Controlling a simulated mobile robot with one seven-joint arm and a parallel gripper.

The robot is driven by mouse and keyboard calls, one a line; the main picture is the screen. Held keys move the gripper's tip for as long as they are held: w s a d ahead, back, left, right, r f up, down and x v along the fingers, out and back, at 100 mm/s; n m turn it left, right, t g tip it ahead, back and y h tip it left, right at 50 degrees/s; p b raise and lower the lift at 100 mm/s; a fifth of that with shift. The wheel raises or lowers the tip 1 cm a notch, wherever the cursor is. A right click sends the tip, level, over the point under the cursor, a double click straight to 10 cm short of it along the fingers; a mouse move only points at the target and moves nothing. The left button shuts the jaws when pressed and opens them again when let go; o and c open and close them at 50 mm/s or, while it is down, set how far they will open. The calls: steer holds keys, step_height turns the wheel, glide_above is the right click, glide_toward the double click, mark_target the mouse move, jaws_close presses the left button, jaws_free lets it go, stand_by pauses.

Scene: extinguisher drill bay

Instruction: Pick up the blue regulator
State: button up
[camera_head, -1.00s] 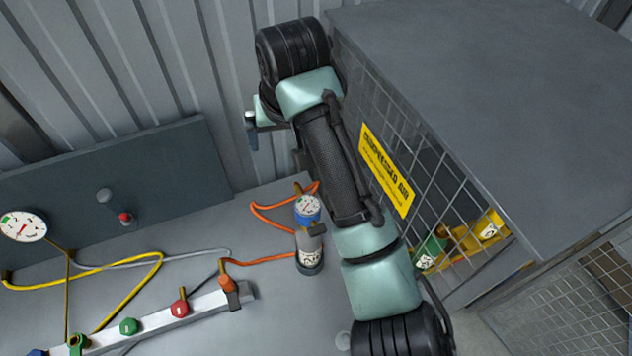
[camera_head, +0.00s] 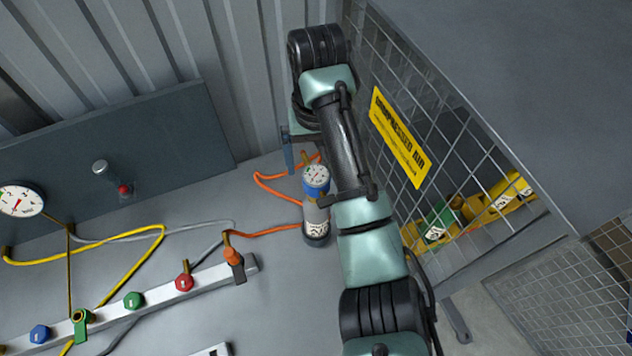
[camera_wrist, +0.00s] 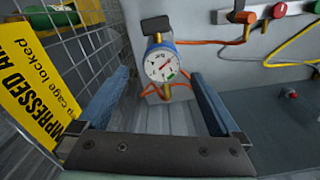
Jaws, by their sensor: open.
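The blue regulator (camera_head: 316,180) has a round white dial in a blue body and sits on top of a grey cylinder (camera_head: 315,222) standing on the bench. An orange hose runs behind it. In the wrist view the blue regulator (camera_wrist: 161,64) shows between and beyond the two blue fingers of my gripper (camera_wrist: 153,85). My gripper is open and empty, apart from the regulator. In the head view my gripper (camera_head: 288,150) is partly hidden behind my arm, just behind and left of the regulator.
A wire cage (camera_head: 455,160) with a yellow sign (camera_head: 399,137) stands close on the right. A manifold bar (camera_head: 160,298) with coloured knobs and hoses lies on the bench to the left. A large gauge (camera_head: 20,200) is at far left. A corrugated wall (camera_head: 150,60) is behind.

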mark_target(316, 172)
steer(key=shift+s+f+p, duration=0.3)
steer(key=shift+f+p, duration=0.4)
steer(key=shift+p, duration=0.15)
steer(key=shift+w+f, duration=0.1)
steer(key=shift+f, duration=1.2)
steer(key=shift+r, duration=0.1)
steer(key=c, duration=1.5)
step_height(316, 172, up, 10)
steer(key=p, duration=0.3)
steer(key=shift+p, duration=0.35)
